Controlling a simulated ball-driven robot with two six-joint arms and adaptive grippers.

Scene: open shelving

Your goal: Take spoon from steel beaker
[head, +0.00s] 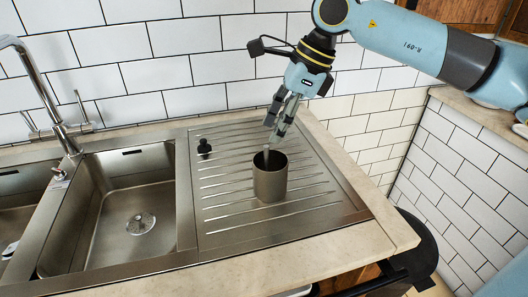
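A steel beaker (270,183) stands upright on the ribbed drainboard to the right of the sink. A thin grey spoon (266,154) sticks up out of its mouth; its lower part is hidden inside. My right gripper (273,128) reaches down from the upper right, with its fingertips just above the beaker's mouth and close to the spoon's upper end. Its two fingers look apart, with a gap between them, and nothing shows held in them. My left gripper is not in view.
The steel drainboard (225,222) has free room around the beaker. The sink basin (140,212) and tap (48,100) are farther left. The tiled wall (200,70) is close behind my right gripper.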

